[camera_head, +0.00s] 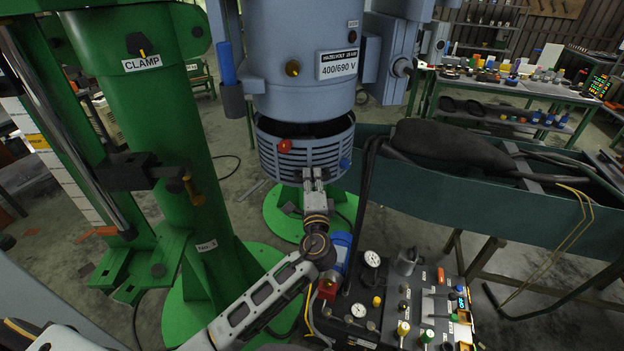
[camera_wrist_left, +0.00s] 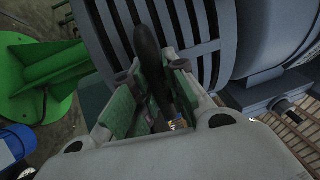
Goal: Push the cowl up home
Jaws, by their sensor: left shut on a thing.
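The cowl (camera_head: 330,155) is a grey slatted ring under the blue-grey motor housing (camera_head: 290,85). A dark gap shows between the cowl's upper rim and the housing. The cowl has a red knob (camera_head: 284,146) at its front left and a blue one (camera_head: 345,163) at its right. My left gripper (camera_head: 314,177) is at the cowl's lower front. In the left wrist view the cowl's slats (camera_wrist_left: 190,25) fill the top, and my left gripper's fingers (camera_wrist_left: 155,95) are shut on a black handle (camera_wrist_left: 148,50) in front of them. My right gripper is out of view.
A green column marked CLAMP (camera_head: 150,130) stands at the left. A blue-green trough (camera_head: 470,200) with a dark bundle stands at the right. A workbench (camera_head: 510,85) is behind.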

